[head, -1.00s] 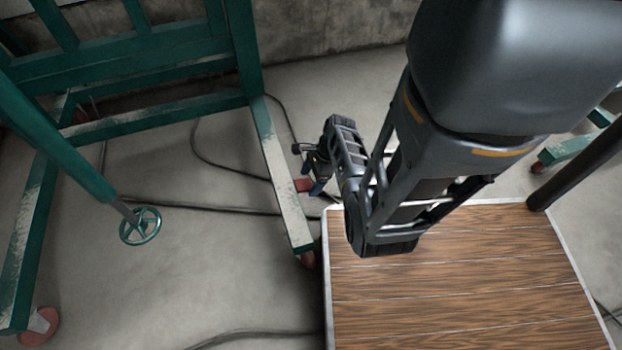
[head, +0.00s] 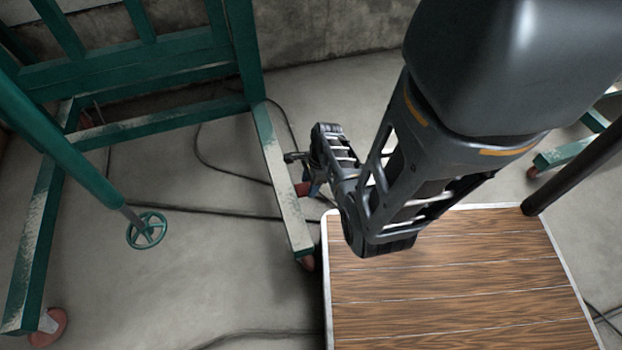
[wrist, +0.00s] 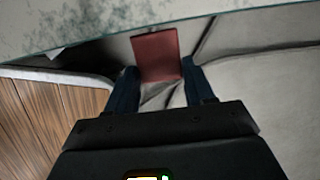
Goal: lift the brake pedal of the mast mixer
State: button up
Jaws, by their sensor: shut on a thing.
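The red brake pedal (wrist: 157,55) shows in the wrist view as a flat plate at the edge of a pale, worn beam. My gripper (wrist: 160,84) has its two dark blue fingers on either side of the pedal and is shut on it. In the head view the pedal (head: 302,188) is a small red patch beside the foot of the green mast mixer frame (head: 282,180). My gripper (head: 312,187) reaches down there, mostly hidden behind my own wrist.
A wood-topped platform with a pale rim (head: 450,285) lies below my arm. A green handwheel (head: 146,231) hangs from a slanted bar at left. Dark cables (head: 210,211) run over the concrete floor. Red-brown castors (head: 48,326) carry the frame.

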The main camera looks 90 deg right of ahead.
aim_at(307, 188)
jog(key=shift+w+a+r+g+h+p, duration=0.1)
jog(key=shift+w+r+g+h+p, duration=0.15)
jog(key=shift+g+p, duration=0.4)
jog(key=shift+w+a+r+g+h+p, duration=0.15)
jog(key=shift+r+g+p, duration=0.2)
jog(key=shift+g+p, duration=0.25)
jog(key=shift+d, duration=0.1)
jog(key=o, duration=1.1)
jog(key=shift+c, duration=0.2)
notch_tip(307, 188, up, 8)
jog(key=p, duration=0.4)
jog(key=shift+f, duration=0.15)
